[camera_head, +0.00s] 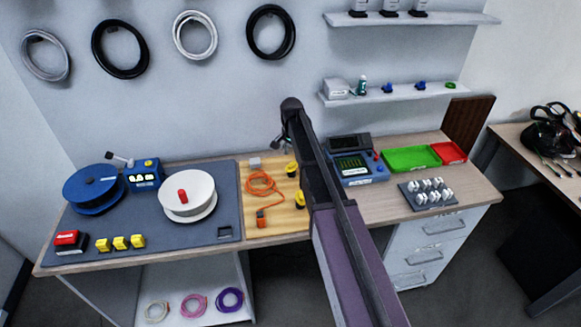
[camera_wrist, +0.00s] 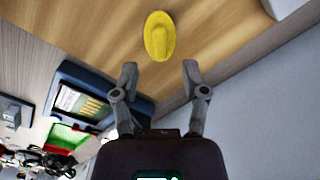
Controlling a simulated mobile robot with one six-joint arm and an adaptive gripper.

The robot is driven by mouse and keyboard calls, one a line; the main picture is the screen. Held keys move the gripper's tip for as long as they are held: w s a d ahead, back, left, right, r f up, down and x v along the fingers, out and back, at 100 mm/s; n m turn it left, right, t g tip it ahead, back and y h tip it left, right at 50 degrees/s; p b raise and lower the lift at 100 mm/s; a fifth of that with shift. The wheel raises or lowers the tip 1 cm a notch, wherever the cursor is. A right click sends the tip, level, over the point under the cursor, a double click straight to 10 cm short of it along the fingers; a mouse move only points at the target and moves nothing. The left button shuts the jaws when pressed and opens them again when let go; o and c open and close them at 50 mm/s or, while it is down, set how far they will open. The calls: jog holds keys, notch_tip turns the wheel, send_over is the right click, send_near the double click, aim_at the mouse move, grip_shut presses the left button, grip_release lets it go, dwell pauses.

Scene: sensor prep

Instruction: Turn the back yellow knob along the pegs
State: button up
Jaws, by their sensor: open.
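Two yellow knobs stand on the wooden board (camera_head: 262,221) in the head view. The back yellow knob (camera_head: 292,168) is nearer the wall, partly beside my arm. The front yellow knob (camera_head: 299,199) is nearer the table's front. In the wrist view one yellow knob (camera_wrist: 160,36), seemingly the back one, lies just beyond my fingertips, roughly centred between them. My gripper (camera_wrist: 160,68) is open and empty, apart from the knob. In the head view my arm hides most of the gripper. The knob's pegs cannot be made out.
An orange cable (camera_head: 262,184) lies coiled left of the knobs. A blue meter (camera_head: 357,168) stands to the right, also seen in the wrist view (camera_wrist: 85,100). A grey block (camera_head: 254,162) sits at the back left of the board. The wall (camera_wrist: 260,115) is close behind.

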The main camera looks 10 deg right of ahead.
aim_at(291, 163)
jog(key=shift+f+b, duration=1.95)
jog(key=shift+f, duration=0.3)
grip_shut()
jog(key=shift+a, duration=0.1)
